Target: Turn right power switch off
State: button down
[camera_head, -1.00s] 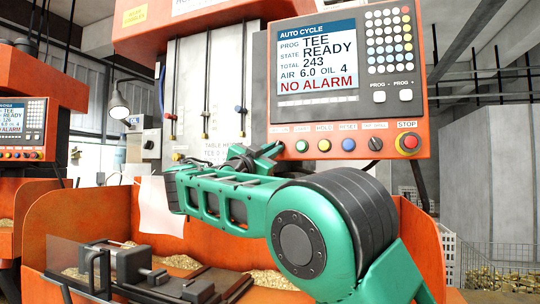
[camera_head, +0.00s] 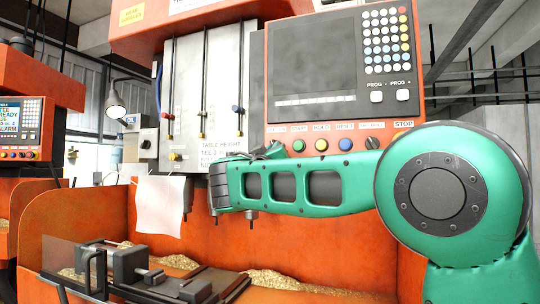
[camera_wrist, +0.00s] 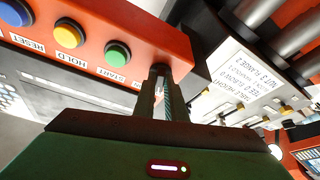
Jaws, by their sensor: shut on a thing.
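The right machine's control panel (camera_head: 405,108) is orange, and its screen (camera_head: 314,62) is dark. A row of buttons runs along its lower edge. The right power switch's place is at the left end of this row, where my gripper (camera_head: 272,150) covers it; I cannot see the knob itself. In the wrist view my gripper (camera_wrist: 161,74) has its narrow fingers close together at the panel edge, beside the green START button (camera_wrist: 117,53), shut on the switch, which they hide.
Yellow HOLD (camera_wrist: 68,34) and blue RESET (camera_wrist: 14,13) buttons sit beside START. A hanging paper sheet (camera_head: 160,205) and a vise (camera_head: 125,265) are below left. The left machine's screen (camera_head: 20,118) is lit. My arm covers the STOP button.

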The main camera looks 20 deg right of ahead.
jog(key=shift+a+r+n+y, duration=0.1)
jog(key=shift+n+y, duration=0.7)
jog(key=shift+n, duration=0.6)
jog(key=c, duration=1.8)
grip_release()
jog(key=shift+a, duration=0.1)
jog(key=v, duration=1)
jog(key=shift+s+f, duration=0.2)
jog(key=shift+f, duration=0.2)
